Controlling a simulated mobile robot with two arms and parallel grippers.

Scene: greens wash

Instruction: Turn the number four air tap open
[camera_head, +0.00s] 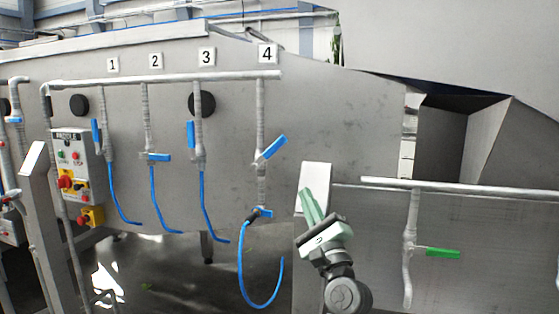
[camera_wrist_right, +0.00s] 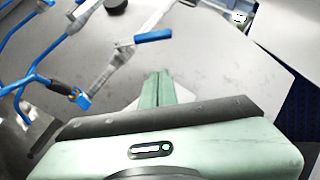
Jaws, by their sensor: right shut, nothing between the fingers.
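The number four air tap has a blue lever (camera_head: 271,149) on the vertical pipe under the "4" label (camera_head: 267,54). The lever slants up to the right, neither in line with the pipe nor square across it. My left gripper is not in view.
Taps 1 (camera_head: 96,134), 2 (camera_head: 157,157) and 3 (camera_head: 191,136) hang left on the same pipe (camera_head: 170,78). Below tap four is a blue fitting (camera_head: 263,213) with a looped blue hose (camera_head: 242,280). A green-handled valve (camera_head: 442,253) is at right. A control box (camera_head: 77,165) is at left.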

